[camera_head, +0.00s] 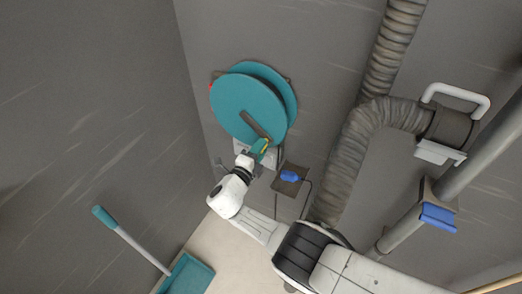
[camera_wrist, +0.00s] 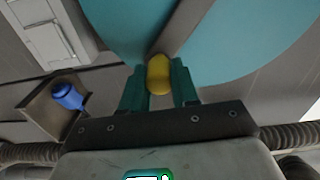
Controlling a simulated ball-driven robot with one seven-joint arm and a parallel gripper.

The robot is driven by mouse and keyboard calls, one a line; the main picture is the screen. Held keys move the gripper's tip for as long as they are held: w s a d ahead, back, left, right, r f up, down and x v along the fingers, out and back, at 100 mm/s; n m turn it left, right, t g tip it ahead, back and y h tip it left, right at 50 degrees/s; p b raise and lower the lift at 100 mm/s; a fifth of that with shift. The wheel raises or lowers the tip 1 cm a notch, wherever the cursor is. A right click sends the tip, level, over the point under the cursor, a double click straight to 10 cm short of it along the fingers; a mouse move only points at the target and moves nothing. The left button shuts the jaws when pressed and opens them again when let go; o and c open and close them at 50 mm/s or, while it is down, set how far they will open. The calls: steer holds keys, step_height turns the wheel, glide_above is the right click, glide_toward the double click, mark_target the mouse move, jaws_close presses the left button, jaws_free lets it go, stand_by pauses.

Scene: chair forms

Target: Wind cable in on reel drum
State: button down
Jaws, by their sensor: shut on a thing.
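A teal reel drum (camera_head: 240,105) with two round discs is mounted on the grey wall. A dark crank arm (camera_head: 254,125) runs from its middle toward its lower right edge. My gripper (camera_head: 264,147) is at the crank's outer end, shut on a yellow knob (camera_wrist: 159,75). In the wrist view the knob sits between the two green fingers, with the teal disc (camera_wrist: 240,50) behind it. A blue plug (camera_head: 290,176) lies on a small brown bracket (camera_head: 286,188), and a thin dark cable (camera_head: 308,195) hangs beside it. The cable on the drum is hidden.
A thick ribbed hose (camera_head: 345,155) runs down the wall right of the reel. A grey pipe (camera_head: 480,155) with a blue-fitted bracket (camera_head: 438,215) stands farther right. A teal long-handled dustpan (camera_head: 190,273) is at the lower left. The left wall is bare.

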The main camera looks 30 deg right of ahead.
steer(key=shift+w+r, duration=0.1)
steer(key=shift+r, duration=0.05)
steer(key=c, duration=0.9)
jaws_free()
steer(key=shift+o, duration=0.2)
steer(key=shift+a, duration=0.1)
steer(key=p+v, duration=0.2)
steer(key=v, duration=0.8)
steer(key=shift+s+a, duration=0.25)
steer(key=shift+o, duration=0.4)
